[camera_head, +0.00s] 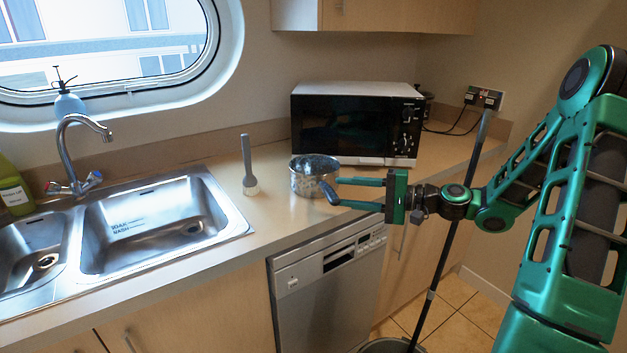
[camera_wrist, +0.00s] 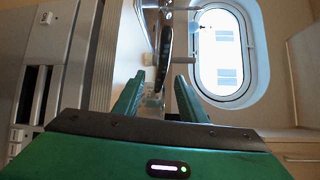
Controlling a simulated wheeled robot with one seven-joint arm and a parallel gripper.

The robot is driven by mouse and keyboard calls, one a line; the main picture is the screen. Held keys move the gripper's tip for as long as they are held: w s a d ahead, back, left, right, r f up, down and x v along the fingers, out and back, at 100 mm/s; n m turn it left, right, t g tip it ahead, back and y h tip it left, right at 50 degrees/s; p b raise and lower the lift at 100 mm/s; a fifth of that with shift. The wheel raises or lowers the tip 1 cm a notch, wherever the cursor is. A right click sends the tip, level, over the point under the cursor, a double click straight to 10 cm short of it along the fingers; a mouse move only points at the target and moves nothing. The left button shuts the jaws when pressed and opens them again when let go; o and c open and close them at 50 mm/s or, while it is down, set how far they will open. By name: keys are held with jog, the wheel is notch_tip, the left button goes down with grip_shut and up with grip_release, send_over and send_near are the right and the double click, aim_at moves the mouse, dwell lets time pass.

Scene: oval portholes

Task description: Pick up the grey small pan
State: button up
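The grey small pan (camera_head: 314,177) stands on the counter in front of the microwave, its dark handle (camera_head: 329,192) pointing towards the front edge. My gripper (camera_head: 338,191) reaches in from the right, level with the handle. Its two fingers are apart, with their tips close to the handle and the pan's right side. In the wrist view, a dark long shape (camera_wrist: 165,55), seemingly the handle, lies in line with the gap between the open fingers (camera_wrist: 159,76). I cannot tell whether a finger touches it. The pan body is hard to make out in that view.
A grey brush (camera_head: 248,168) stands left of the pan. Further left are the sink (camera_head: 240,227) and tap (camera_head: 70,150). The microwave (camera_head: 355,125) is close behind the pan. A dishwasher (camera_head: 330,285) is below the counter. A long pole (camera_head: 455,230) leans beneath my arm.

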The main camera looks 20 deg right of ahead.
aim_at(322, 189)
jog(key=x, duration=1)
jog(key=shift+c, duration=0.7)
grip_shut()
jog(key=shift+r, duration=0.1)
dwell(0.5)
